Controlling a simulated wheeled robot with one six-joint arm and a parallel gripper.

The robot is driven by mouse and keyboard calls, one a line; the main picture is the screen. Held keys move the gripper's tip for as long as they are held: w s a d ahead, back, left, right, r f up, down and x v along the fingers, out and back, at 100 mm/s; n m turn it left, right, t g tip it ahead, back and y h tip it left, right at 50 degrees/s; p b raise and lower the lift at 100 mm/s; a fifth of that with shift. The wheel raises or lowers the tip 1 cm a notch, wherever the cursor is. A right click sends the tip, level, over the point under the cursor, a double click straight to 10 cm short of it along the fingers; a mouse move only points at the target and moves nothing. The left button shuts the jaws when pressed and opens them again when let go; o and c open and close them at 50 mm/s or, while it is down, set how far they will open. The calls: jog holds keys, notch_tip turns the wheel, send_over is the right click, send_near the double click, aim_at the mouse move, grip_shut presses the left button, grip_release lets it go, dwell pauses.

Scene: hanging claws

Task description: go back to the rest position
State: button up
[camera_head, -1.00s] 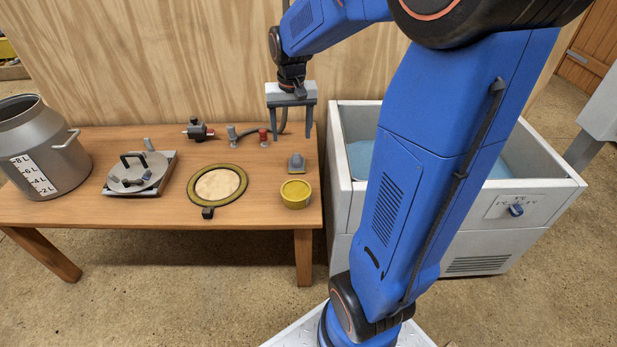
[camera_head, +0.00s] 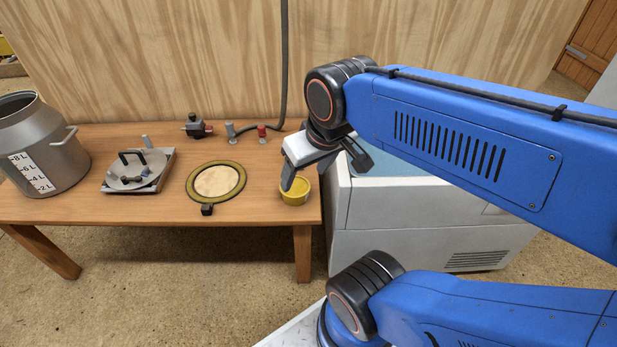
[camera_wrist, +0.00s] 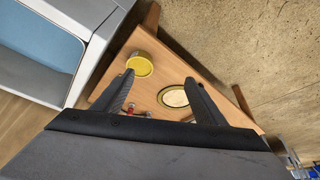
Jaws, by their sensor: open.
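My gripper (camera_head: 322,174) is open and holds nothing. In the head view it is tilted above the right end of the table (camera_head: 120,205), with one finger in front of the yellow cup (camera_head: 297,196). In the wrist view the two fingers of my gripper (camera_wrist: 159,80) are spread apart, with the yellow cup (camera_wrist: 140,66) beyond the left fingertip and the round sieve-like ring (camera_wrist: 173,97) beyond the right one. My arm comes in from the right and hides part of the white tank.
A grey can (camera_head: 45,150), a lidded plate device (camera_head: 138,172) and the ring (camera_head: 217,183) stand on the table. A small valve (camera_head: 196,127) and red and grey fittings lie at the back, by a hanging hose (camera_head: 284,70). The white tank (camera_head: 430,215) is to the right.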

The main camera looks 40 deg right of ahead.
jog(key=shift+s+a+f, duration=0.15)
jog(key=shift+s+f, duration=0.05)
jog(key=shift+s, duration=0.5)
